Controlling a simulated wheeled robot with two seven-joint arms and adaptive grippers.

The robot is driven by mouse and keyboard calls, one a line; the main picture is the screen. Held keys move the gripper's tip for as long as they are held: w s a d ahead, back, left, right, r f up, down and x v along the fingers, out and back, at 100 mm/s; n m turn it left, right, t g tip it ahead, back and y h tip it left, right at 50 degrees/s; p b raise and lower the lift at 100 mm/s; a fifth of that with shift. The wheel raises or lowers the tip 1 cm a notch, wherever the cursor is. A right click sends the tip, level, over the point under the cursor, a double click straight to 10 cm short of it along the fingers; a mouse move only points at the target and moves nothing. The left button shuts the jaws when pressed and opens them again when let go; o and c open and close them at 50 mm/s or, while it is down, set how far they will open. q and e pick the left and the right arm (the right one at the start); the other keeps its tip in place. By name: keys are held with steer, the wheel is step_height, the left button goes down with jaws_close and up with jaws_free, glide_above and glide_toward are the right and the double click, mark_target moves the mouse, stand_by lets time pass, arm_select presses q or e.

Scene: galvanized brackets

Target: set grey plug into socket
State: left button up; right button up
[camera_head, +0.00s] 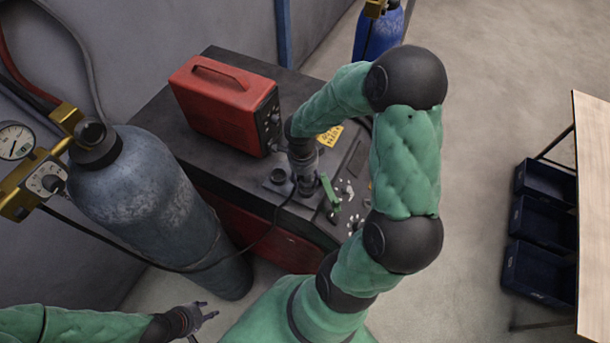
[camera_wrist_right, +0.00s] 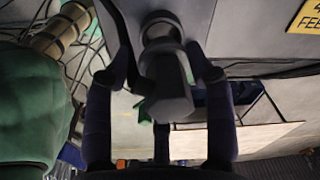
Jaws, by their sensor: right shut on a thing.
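My right gripper (camera_head: 305,178) is over the dark bench top, in front of the red machine. In the right wrist view its fingers (camera_wrist_right: 165,72) are closed on either side of a dark grey plug (camera_wrist_right: 166,95), which has a faceted body. A round dark collar (camera_wrist_right: 160,24) shows at the plug's far end, close to the grey surface. I cannot tell whether this collar is part of the plug or the socket, or how deep the plug sits. My left gripper (camera_head: 206,312) is empty, fingers apart, at the lower left.
The red machine (camera_head: 226,103) stands on the bench (camera_head: 150,125). A grey gas cylinder (camera_head: 150,195) with gauges stands at the left; a black cable runs from there toward the bench. A green clamp (camera_head: 329,192) lies beside my right gripper. Dark bins (camera_head: 540,220) and a wooden table (camera_head: 592,190) are right.

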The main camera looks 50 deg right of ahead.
steer(key=shift+b, duration=0.55)
steer(key=shift+f, duration=0.1)
stand_by(0.5)
steer(key=shift+f+b, duration=1.8)
steer(key=shift+b, duration=0.65)
steer(key=o, duration=1.5)
steer(key=shift+c, duration=0.2)
steer(key=r, duration=1.2)
steer(key=shift+w+a, duration=0.15)
steer(key=shift+a, duration=0.2)
